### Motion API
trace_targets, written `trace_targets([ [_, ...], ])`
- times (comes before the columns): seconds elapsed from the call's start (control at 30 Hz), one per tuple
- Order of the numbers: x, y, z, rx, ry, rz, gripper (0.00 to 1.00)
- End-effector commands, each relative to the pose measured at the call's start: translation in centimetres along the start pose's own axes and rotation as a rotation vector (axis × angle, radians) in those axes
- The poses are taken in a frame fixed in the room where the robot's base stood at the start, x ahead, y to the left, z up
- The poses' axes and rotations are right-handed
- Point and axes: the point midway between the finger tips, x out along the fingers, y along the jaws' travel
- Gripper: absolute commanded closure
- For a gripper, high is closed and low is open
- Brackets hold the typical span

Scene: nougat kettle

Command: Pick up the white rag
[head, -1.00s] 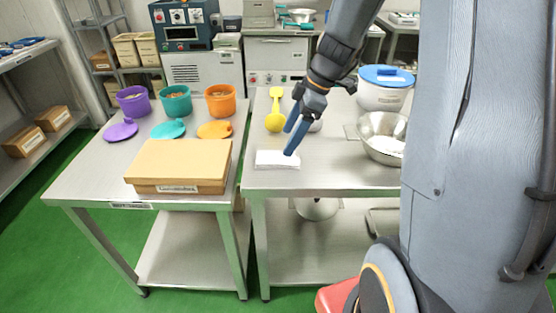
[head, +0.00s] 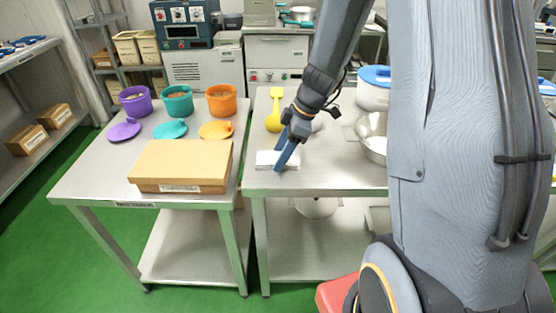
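The white rag (head: 265,158) lies folded flat on the right steel table, near its front left corner. My gripper (head: 278,160) points down at the rag, with its blue fingers over the rag's right part. The two fingers show apart, one nearer the camera than the other. The near finger covers part of the rag. Whether a fingertip touches the rag is hard to tell.
A steel bowl (head: 372,137) and a blue-lidded white tub (head: 373,90) are to the right, partly behind my arm. A cardboard box (head: 180,163) lies on the left table (head: 90,180), across a narrow gap.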

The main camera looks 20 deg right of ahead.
Motion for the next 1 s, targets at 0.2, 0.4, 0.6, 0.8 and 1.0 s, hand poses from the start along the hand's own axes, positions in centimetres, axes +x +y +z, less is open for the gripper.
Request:
trace_targets([
  [0.2,0.0,0.0,0.0,0.000,0.000,0.000,0.74],
  [0.4,-0.1,0.0,0.0,0.000,0.000,0.000,0.74],
  [0.6,-1.0,0.1,-0.4,-0.002,0.001,0.002,0.74],
  [0.8,-3.8,0.2,-1.6,-0.004,0.001,0.006,0.74],
  [1.0,-8.7,0.2,-3.6,-0.004,0.001,0.008,0.74],
])
